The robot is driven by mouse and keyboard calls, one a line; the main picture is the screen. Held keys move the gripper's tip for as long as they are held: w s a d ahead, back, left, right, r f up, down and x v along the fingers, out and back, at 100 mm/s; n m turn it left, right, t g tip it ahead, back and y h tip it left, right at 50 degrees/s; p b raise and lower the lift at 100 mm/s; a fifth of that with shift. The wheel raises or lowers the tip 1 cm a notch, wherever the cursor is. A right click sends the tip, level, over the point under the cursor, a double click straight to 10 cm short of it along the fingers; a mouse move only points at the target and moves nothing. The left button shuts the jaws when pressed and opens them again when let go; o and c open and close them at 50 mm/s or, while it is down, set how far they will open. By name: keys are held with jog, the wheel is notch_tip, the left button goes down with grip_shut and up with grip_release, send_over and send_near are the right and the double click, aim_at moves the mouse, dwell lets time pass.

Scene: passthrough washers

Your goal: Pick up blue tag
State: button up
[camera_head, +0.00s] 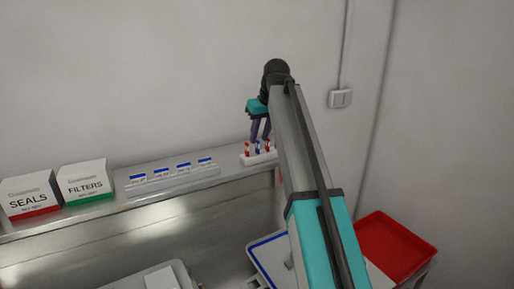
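A small white holder (259,159) stands on the shelf below my gripper, with several small red and blue upright pieces in it. A blue piece (258,148) stands near the middle, between red ones; I take it for the blue tag, though it is too small to be sure. My gripper (260,141) points down just above the holder, its dark fingers close over the pieces. A pale strip shows between the fingers. Whether they touch or hold a piece cannot be told at this size. My arm hides what lies right of the holder.
On the shelf, a white SEALS box (31,191), a FILTERS box (84,182) and a clear rack with blue labels (172,178) stand to the left. A red tray (394,247) and a blue-rimmed tray (262,243) lie lower right. A wall switch (340,98) is behind.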

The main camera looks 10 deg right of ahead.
aim_at(258, 141)
jog(key=shift+p+x, duration=0.7)
jog(key=shift+x, duration=1.2)
grip_shut()
